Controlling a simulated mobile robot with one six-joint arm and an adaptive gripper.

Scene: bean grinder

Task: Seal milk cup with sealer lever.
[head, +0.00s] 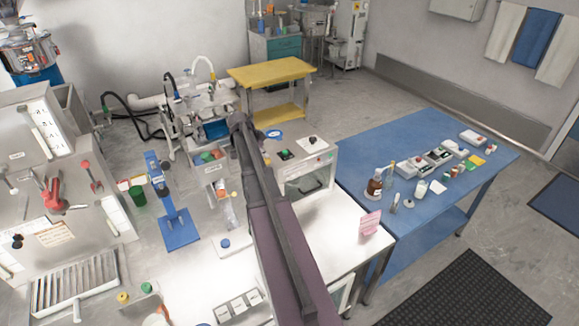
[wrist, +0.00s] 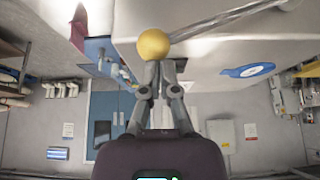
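A yellow ball knob (wrist: 153,43) on a bare metal lever rod (wrist: 230,15) shows in the wrist view. The rod runs from the knob to the upper right. My gripper (wrist: 163,68) has its two grey fingers close together, with only a narrow gap. The knob lies just beyond the fingertips and slightly left, not between them. I cannot tell whether they touch. In the head view my arm reaches up the middle and hides the gripper and the lever. I cannot make out the milk cup in either view.
A white box machine (head: 305,165) stands just right of my arm. A blue oval label (head: 273,134) also shows in the wrist view (wrist: 247,70). A blue stand (head: 180,230) is left. A blue table (head: 420,220) with several items is right. Open floor lies beyond.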

